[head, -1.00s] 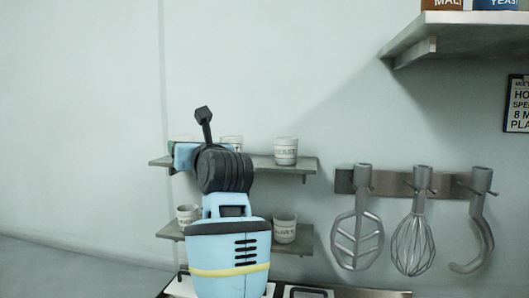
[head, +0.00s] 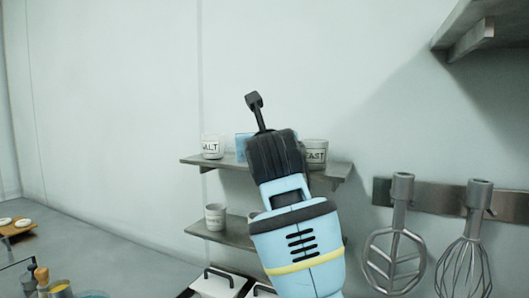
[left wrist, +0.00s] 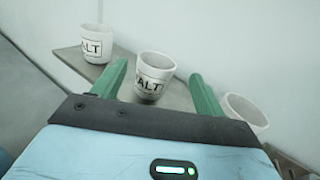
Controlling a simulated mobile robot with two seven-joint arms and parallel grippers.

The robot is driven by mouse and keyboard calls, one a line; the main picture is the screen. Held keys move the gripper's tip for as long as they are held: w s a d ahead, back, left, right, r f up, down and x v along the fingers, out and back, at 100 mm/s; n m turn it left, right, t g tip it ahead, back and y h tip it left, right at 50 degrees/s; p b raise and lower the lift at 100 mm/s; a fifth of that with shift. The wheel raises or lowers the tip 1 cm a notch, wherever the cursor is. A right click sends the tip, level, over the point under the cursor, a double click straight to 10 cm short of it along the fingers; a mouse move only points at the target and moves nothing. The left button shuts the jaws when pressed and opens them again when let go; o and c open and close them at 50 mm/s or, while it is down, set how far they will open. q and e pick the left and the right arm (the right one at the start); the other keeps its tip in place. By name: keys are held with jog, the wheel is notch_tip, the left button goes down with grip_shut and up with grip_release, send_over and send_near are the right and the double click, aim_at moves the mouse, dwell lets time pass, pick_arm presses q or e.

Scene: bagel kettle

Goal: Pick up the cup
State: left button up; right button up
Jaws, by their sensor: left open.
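White labelled cups stand on the upper wall shelf (head: 190,160). A MALT cup (head: 212,146) is at its left end, and a cup reading "EAST" (head: 315,154) is at the right, partly covered by my arm. In the left wrist view, a middle cup (left wrist: 153,77) reading "ALT" stands between the green fingers of my left gripper (left wrist: 158,70), which is open. I cannot tell whether the fingers touch it. The arm hides this cup in the head view. The left wrist view also shows a left cup (left wrist: 95,43) and a right cup (left wrist: 245,112), partly hidden by the gripper body.
A lower shelf (head: 205,233) holds a cup (head: 215,217) at its left. A rack (head: 440,196) with a beater (head: 393,250) and a whisk (head: 465,265) hangs to the right. Another shelf (head: 480,40) juts out at upper right. The wall above the cups is clear.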

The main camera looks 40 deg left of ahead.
pick_arm(q)
jog(key=shift+x, duration=0.9)
jog(key=shift+w+a+f, duration=0.1)
jog(key=shift+w+a, duration=0.15)
jog(key=shift+w, duration=0.05)
jog(key=shift+w+a, duration=0.1)
jog(key=shift+a, duration=0.05)
jog(key=shift+p+x, duration=0.55)
jog(key=shift+x, duration=1.8)
jog(key=shift+a, duration=0.1)
pick_arm(e)
jog(key=shift+w+d+r, duration=0.4)
jog(key=shift+w+r, duration=0.3)
jog(key=shift+w, duration=0.05)
pick_arm(q)
jog(key=shift+c, duration=0.2)
jog(key=c, duration=1)
jog(key=shift+c, duration=0.2)
pick_arm(e)
jog(key=shift+a, duration=0.2)
